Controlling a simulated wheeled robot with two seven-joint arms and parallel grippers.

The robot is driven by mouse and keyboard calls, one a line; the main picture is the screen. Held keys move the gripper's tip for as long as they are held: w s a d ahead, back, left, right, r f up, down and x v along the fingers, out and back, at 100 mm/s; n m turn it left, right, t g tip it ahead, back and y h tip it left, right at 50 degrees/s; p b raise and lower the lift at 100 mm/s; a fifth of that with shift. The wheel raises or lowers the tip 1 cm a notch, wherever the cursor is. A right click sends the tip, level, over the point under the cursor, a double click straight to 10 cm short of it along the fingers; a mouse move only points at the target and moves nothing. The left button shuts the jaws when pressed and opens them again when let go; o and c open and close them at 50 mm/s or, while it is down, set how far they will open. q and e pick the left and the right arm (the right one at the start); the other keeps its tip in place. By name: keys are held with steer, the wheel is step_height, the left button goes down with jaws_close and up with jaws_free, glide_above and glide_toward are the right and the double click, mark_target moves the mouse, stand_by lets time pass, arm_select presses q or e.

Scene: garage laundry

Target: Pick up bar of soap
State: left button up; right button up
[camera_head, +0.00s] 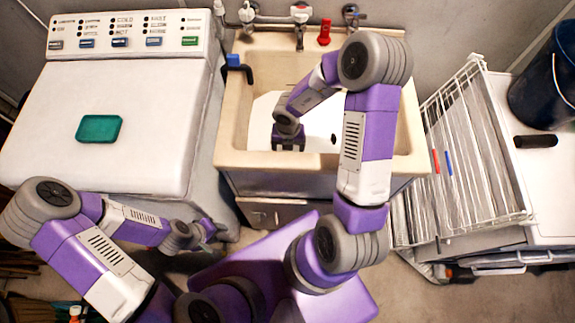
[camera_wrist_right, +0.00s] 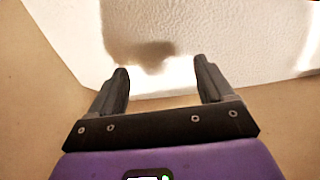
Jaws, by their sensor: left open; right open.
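A green rounded rectangular block (camera_head: 99,128) lies flat on the white top of the washing machine (camera_head: 40,150) at the left; it looks like the bar of soap, though I cannot be sure. My left gripper (camera_head: 214,230) is low in front of the machine, apart from the block, and open. My right gripper (camera_head: 289,146) is over the front part of the sink basin (camera_head: 262,115). In the right wrist view its fingers (camera_wrist_right: 162,82) are spread with nothing between them, above a white surface with a shadow on it. No soap shows in that view.
The sink (camera_head: 230,120) has taps (camera_head: 300,14) and a small red object (camera_head: 324,32) on its back ledge. A white wire rack (camera_head: 470,150) and a dark bucket (camera_head: 545,80) stand at the right. The washing machine's top is otherwise clear.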

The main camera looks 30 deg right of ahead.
step_height(320, 180, down, 8)
steer(key=b, duration=0.4)
steer(key=shift+r, duration=0.25)
steer(key=shift+c, duration=0.3)
steer(key=shift+s, duration=0.1)
steer(key=c, duration=1.2)
step_height(320, 180, up, 18)
steer(key=p, duration=0.9)
steer(key=shift+r, duration=0.1)
